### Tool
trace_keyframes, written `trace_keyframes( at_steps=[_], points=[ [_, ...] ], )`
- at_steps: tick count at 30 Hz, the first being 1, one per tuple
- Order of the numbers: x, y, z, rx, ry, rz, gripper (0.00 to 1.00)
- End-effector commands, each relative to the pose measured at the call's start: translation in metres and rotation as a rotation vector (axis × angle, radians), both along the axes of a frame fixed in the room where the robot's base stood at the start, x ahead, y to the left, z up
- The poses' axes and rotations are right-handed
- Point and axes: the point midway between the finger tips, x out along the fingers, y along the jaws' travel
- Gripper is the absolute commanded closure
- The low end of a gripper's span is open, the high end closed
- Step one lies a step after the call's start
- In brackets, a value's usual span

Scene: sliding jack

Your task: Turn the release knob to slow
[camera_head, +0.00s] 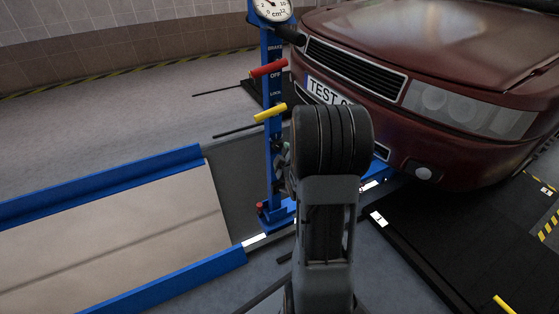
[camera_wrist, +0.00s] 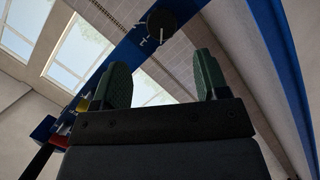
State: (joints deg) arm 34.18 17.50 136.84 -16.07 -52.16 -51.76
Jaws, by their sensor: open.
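In the wrist view, a round black knob (camera_wrist: 161,24) sits on the blue column, with small white marks beside and below it. I cannot read its setting. My gripper (camera_wrist: 161,60) is open, its two green fingers apart and nothing between them. The knob appears beyond the fingertips, between their lines; they look apart from it. In the head view, the blue column (camera_head: 268,150) stands upright beside the car. My arm hides most of the gripper there, and I cannot make out the knob.
The column carries a gauge (camera_head: 272,8), a red handle (camera_head: 268,68) and a yellow handle (camera_head: 270,113). A dark red car (camera_head: 440,75) stands close at the right. A blue-edged ramp (camera_head: 100,180) lies at the left. Open floor (camera_head: 130,115) extends behind it.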

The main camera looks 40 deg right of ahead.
Motion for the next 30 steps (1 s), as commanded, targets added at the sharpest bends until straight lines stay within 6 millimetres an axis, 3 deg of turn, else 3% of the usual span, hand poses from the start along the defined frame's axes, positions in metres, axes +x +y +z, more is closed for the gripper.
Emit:
trace_keyframes(
  at_steps=[3, 18, 30],
  points=[
    [0.006, -0.006, -0.011, -0.018, -0.011, 0.001, 0.32],
    [0.061, -0.027, -0.023, -0.020, -0.014, 0.002, 0.32],
    [0.067, -0.030, -0.023, -0.020, -0.012, 0.001, 0.32]
  ],
)
